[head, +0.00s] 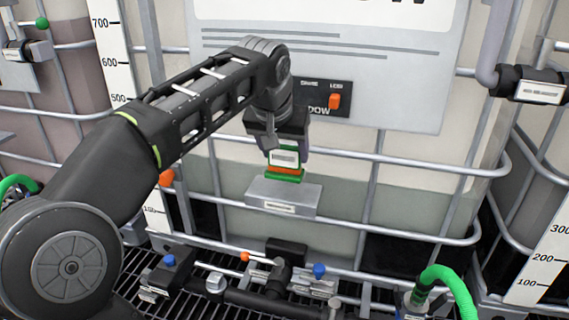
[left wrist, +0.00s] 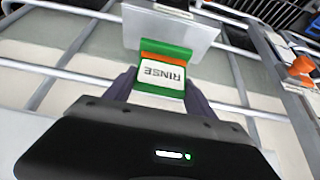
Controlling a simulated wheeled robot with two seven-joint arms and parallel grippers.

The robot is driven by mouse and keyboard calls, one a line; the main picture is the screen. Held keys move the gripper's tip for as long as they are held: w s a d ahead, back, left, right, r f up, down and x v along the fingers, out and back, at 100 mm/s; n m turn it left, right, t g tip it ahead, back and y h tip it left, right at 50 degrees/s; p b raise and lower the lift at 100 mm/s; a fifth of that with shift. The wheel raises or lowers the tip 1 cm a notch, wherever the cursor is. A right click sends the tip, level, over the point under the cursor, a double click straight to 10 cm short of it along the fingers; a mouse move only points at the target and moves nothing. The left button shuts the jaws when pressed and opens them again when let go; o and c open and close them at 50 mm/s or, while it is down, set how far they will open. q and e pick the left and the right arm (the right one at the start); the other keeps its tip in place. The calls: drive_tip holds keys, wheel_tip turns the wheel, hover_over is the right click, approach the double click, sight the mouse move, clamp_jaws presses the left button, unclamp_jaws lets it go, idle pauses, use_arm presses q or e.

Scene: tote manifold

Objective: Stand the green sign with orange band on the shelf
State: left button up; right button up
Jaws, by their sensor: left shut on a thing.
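The green sign with orange band (head: 284,170) is upright at the small grey shelf (head: 270,196), over its top. It also shows in the left wrist view (left wrist: 164,68), where it reads RINSE and its green edge overlaps the shelf plate (left wrist: 185,25). Whether its base touches the shelf I cannot tell. My left gripper (head: 285,150) is shut on the sign from above, with a finger on each side of it in the left wrist view. My right gripper is not in view.
The shelf sits on the metal cage bars of a large pale tank. A sign plate with an orange switch (head: 335,101) is behind and right of my gripper. Pipes and valves with blue handles (head: 319,270) are below. A green hose (head: 449,284) is lower right.

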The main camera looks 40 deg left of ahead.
sight(283, 162)
use_arm(q)
wheel_tip(283, 162, down, 3)
drive_tip(key=shift+f, duration=0.15)
drive_tip(key=shift+f, duration=0.2)
drive_tip(key=o, duration=1.4)
